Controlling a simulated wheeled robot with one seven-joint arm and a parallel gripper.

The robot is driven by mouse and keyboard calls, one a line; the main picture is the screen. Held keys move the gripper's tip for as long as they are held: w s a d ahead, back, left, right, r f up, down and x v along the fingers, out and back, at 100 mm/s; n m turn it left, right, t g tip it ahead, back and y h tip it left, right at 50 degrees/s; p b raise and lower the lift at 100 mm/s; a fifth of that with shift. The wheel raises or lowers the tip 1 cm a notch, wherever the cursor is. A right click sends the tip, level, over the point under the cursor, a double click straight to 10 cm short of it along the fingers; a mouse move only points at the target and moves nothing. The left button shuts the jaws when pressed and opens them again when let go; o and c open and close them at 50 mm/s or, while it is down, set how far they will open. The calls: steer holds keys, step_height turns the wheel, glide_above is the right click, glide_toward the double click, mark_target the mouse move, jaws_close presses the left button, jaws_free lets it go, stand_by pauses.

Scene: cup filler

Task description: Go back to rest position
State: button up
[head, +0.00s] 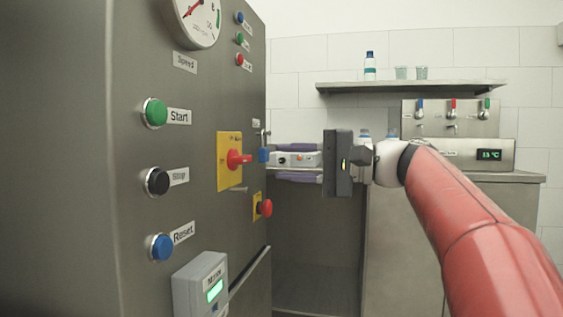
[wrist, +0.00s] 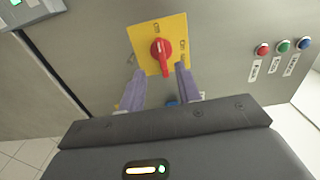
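My gripper (head: 277,163) is in front of the grey machine cabinet, held out on my red arm. Its two purple fingers are apart with nothing held between them; they also show in the wrist view (wrist: 160,70). The red rotary switch (head: 238,160) on its yellow plate (head: 224,150) is left of the fingertips in the head view, with a gap between. In the wrist view the red switch (wrist: 161,50) lies just beyond the fingertips.
The cabinet (head: 95,190) fills the left, with a red emergency button (head: 265,208) below the switch. Start (head: 155,113), Stop (head: 157,181) and Reset (head: 159,247) buttons are further left. A tap unit (head: 450,120) stands behind my arm, below a wall shelf (head: 410,87).

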steer(key=s+a+f+m+h+p, duration=0.1)
steer(key=s+f+h+p, duration=0.1)
steer(key=s+f+h, duration=0.3)
steer(key=s+a+f+h+p, duration=0.2)
steer(key=f+h, duration=0.1)
steer(key=f, duration=0.5)
steer(key=s+d+f+n+h+p, duration=0.2)
steer(key=s+d+f+h, duration=0.2)
steer(key=s+f, duration=0.4)
steer(key=s+d+f+n+h+p, duration=0.2)
steer(key=s+d+f+h, duration=0.3)
steer(key=f, duration=0.5)
steer(key=s+d, duration=0.2)
steer(key=s, duration=0.1)
steer(key=shift+s+f+n+g+p, duration=0.2)
steer(key=shift+f+n+g+p, duration=0.1)
steer(key=shift+n+p, duration=0.1)
